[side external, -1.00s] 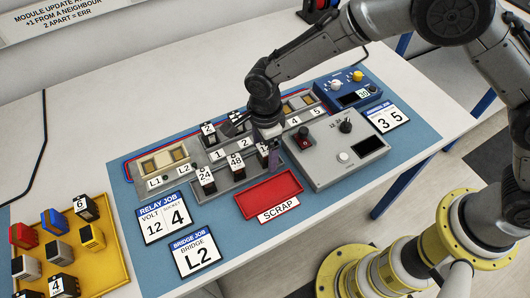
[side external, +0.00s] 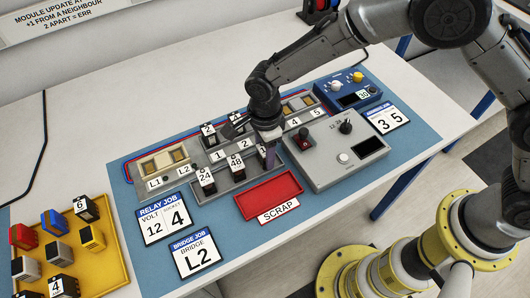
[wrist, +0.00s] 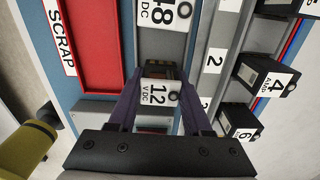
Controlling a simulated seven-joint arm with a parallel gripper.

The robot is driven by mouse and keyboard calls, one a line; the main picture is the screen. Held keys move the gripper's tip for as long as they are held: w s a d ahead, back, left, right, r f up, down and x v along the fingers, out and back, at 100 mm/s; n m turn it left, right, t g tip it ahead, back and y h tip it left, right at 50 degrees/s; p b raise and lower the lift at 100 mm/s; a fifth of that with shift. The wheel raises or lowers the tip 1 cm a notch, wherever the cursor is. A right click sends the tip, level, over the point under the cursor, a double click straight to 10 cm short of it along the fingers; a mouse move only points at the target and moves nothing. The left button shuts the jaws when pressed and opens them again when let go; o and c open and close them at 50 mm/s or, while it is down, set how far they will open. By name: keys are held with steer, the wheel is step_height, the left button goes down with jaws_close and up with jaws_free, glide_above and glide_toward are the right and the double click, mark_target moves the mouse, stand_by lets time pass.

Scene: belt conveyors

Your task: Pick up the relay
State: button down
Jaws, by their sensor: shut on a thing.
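The relay marked 12 V DC (wrist: 160,93) stands in the grey relay rack, last in the row after the relays marked 24 (side external: 206,176) and 48 (side external: 237,161). In the wrist view it sits between the two dark purple fingers of my gripper (wrist: 159,80), which is shut on it. In the side view my gripper (side external: 269,150) points down over the right end of this row and hides most of the relay. The relay job card (side external: 163,218) reads volt 12, socket 4.
The red scrap tray (side external: 268,194) lies just in front of the rack. A grey control box (side external: 325,165) with knobs stands close to the right. Relays also stand in the row behind, one marked 4 (wrist: 268,80). A yellow tray (side external: 105,262) of blocks is at far left.

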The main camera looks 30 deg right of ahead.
steer(key=shift+r, duration=0.6)
step_height(320, 180, up, 2)
steer(key=shift+r, duration=0.15)
steer(key=s+d+r, duration=0.8)
steer(key=s+r, duration=0.1)
steer(key=s, duration=0.2)
steer(key=shift+s+d+r, duration=0.15)
steer(key=shift+r, duration=0.1)
